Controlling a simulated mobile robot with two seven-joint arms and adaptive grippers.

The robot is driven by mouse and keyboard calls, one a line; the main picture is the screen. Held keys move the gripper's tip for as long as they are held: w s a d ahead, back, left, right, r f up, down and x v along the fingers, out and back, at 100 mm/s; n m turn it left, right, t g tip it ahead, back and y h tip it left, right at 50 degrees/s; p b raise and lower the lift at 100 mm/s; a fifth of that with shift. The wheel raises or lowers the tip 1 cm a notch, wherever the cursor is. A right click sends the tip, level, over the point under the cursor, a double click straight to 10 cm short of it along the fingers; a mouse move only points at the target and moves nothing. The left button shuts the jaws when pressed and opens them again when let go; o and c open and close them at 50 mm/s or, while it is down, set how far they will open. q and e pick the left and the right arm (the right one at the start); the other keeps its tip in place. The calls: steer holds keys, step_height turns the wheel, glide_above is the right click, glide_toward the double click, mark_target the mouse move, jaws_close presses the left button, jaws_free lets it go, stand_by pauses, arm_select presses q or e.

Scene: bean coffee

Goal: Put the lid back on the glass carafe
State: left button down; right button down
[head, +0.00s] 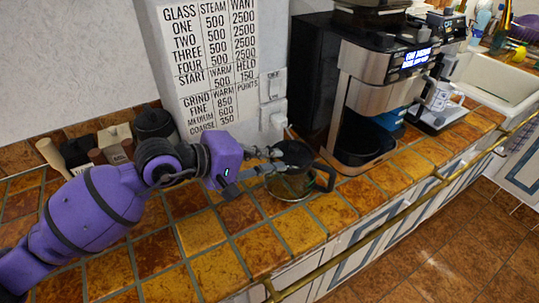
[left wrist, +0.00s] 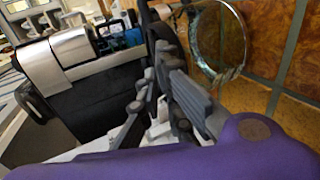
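The glass carafe (head: 291,187) stands upright on the tiled counter, its dark handle (head: 329,178) on the right. In the left wrist view its round glass (left wrist: 240,48) shows at the upper right, with tiles visible through it. The dark lid (head: 294,153) is at the carafe's top, at the tips of my left gripper (head: 272,160). My left gripper's fingers (left wrist: 158,75) converge on a dark piece that appears to be this lid, seen nearly edge-on. Whether the lid touches the rim cannot be told. My right gripper is not in view.
The coffee machine (head: 365,95) stands just behind and right of the carafe. A switch box with a printed sign (head: 215,60) is behind it. Dark canisters (head: 153,124) and utensils are behind my left arm. A brass rail (head: 400,208) runs along the counter's front; tiles in front are clear.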

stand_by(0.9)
arm_select(q)
steer(key=c, duration=1.9)
jaws_free()
steer(key=shift+o, duration=0.2)
steer(key=o, duration=0.5)
steer(key=shift+c, duration=0.2)
